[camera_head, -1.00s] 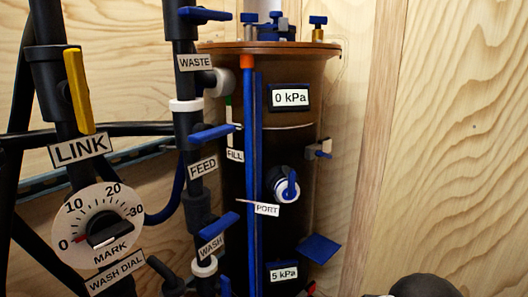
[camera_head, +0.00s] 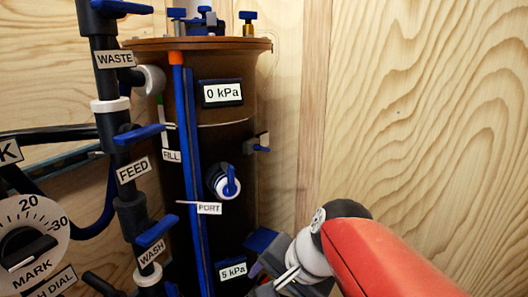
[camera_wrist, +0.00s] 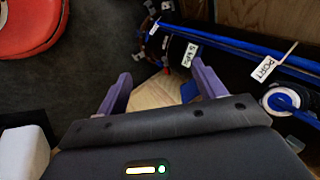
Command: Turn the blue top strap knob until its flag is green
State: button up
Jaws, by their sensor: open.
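In the wrist view, my gripper's purple fingers (camera_wrist: 162,84) are spread and empty. I cannot pick out the top strap knob in the wrist view.
A blue flat plate (camera_head: 261,240) juts from the tank's lower right near my gripper. A round white port with a blue handle (camera_head: 224,182) faces forward. Pipes with blue valve levers (camera_head: 139,134) stand to the left. Open space lies before the wooden wall (camera_head: 410,110) at right.

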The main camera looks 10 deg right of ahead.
jog(key=w+r+m+t+y, duration=0.1)
jog(key=w+r+m+y, duration=0.3)
jog(key=w+m, duration=0.55)
jog(key=m+t+y+b, duration=0.2)
jog(key=m+t+y, duration=0.4)
jog(key=m, duration=0.8)
send_near(266, 149)
jog(key=x, duration=0.3)
jog(key=shift+t+h, duration=0.4)
jog(key=x, duration=0.7)
jog(key=shift+a+r, duration=0.1)
jog(key=shift+a, duration=0.1)
jog(key=c, duration=1)
jog(key=shift+n, duration=0.25)
jog(key=shift+b, duration=0.3)
